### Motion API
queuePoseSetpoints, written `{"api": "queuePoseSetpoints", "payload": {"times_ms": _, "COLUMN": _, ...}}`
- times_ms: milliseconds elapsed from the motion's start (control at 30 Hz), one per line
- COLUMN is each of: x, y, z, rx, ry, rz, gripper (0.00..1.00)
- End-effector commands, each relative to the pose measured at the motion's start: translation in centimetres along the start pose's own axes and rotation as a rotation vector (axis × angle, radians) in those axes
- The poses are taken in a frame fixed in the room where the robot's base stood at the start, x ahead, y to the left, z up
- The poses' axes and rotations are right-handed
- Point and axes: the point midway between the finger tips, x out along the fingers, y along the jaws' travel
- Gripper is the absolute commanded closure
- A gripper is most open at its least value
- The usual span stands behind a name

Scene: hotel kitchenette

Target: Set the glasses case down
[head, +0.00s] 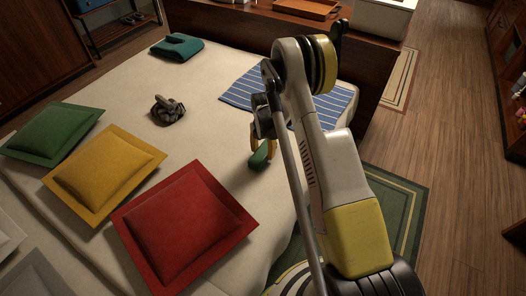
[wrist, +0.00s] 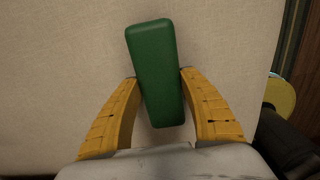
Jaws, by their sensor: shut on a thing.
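The glasses case is a green, rounded oblong. In the wrist view the glasses case (wrist: 155,65) sits between the two yellow fingers of my gripper (wrist: 158,82), slightly tilted, with its far end sticking out past the fingertips. My gripper is shut on it. In the head view the glasses case (head: 262,155) hangs below my gripper (head: 262,143) at the right part of the bed (head: 215,130). A shadow shows on the cream cover near it. I cannot tell whether the case touches the cover.
Red (head: 185,222), yellow (head: 104,172) and green (head: 53,131) cushions lie at the left and front of the bed. Bare cover surrounds the case.

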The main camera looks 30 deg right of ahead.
Motion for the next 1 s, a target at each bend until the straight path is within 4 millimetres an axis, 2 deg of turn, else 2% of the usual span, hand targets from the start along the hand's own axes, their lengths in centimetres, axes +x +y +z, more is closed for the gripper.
{"api": "queuePoseSetpoints", "payload": {"times_ms": 33, "x": 0.0, "y": 0.0, "z": 0.0, "rx": 0.0, "ry": 0.0, "rz": 0.0, "gripper": 0.41}}
{"api": "queuePoseSetpoints", "payload": {"times_ms": 67, "x": 0.0, "y": 0.0, "z": 0.0, "rx": 0.0, "ry": 0.0, "rz": 0.0, "gripper": 0.31}}
{"api": "queuePoseSetpoints", "payload": {"times_ms": 100, "x": 0.0, "y": 0.0, "z": 0.0, "rx": 0.0, "ry": 0.0, "rz": 0.0, "gripper": 0.29}}
{"api": "queuePoseSetpoints", "payload": {"times_ms": 367, "x": 0.0, "y": 0.0, "z": 0.0, "rx": 0.0, "ry": 0.0, "rz": 0.0, "gripper": 0.29}}
{"api": "queuePoseSetpoints", "payload": {"times_ms": 467, "x": -0.6, "y": 0.0, "z": 0.0, "rx": 0.0, "ry": 0.0, "rz": 0.0, "gripper": 0.29}}
{"api": "queuePoseSetpoints", "payload": {"times_ms": 567, "x": -2.2, "y": 0.0, "z": 0.0, "rx": 0.0, "ry": 0.0, "rz": 0.0, "gripper": 0.29}}
{"api": "queuePoseSetpoints", "payload": {"times_ms": 800, "x": -7.9, "y": 0.0, "z": 0.0, "rx": 0.0, "ry": 0.0, "rz": 0.0, "gripper": 0.29}}
{"api": "queuePoseSetpoints", "payload": {"times_ms": 1000, "x": -11.2, "y": 0.0, "z": 0.0, "rx": 0.0, "ry": 0.0, "rz": 0.0, "gripper": 0.29}}
